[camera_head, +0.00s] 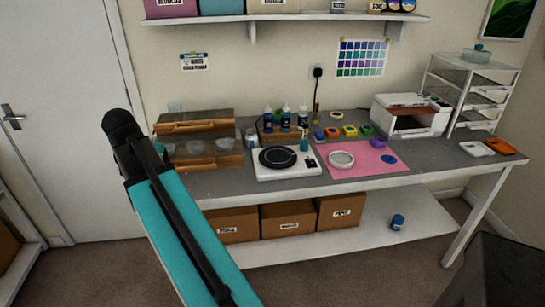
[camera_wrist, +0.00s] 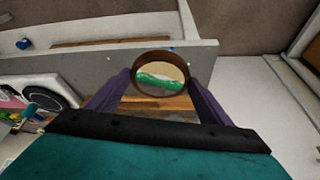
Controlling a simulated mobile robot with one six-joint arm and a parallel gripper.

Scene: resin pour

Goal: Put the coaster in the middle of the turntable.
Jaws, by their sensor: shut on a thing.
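The coaster (camera_wrist: 160,92), a round piece with a brown rim and a cream, green and white face, is held between the two dark fingers of my gripper (camera_wrist: 160,88) in the wrist view. The fingers press on its left and right edges. In the head view my arm hides the gripper and the coaster. The turntable has a black round plate (camera_head: 278,158) on a white base (camera_head: 270,174) and stands on the grey bench. Its plate looks empty in the head view. The turntable also shows at the left of the wrist view (camera_wrist: 52,104), apart from the coaster.
A pink mat (camera_head: 365,170) with a pale ring (camera_head: 341,159) and a blue disc (camera_head: 389,159) lies right of the turntable. Bottles (camera_head: 286,117) and small colour pots (camera_head: 350,131) stand behind. A wooden rack (camera_head: 200,125) with cups stands left. A blue jar (camera_head: 397,221) is on the lower shelf.

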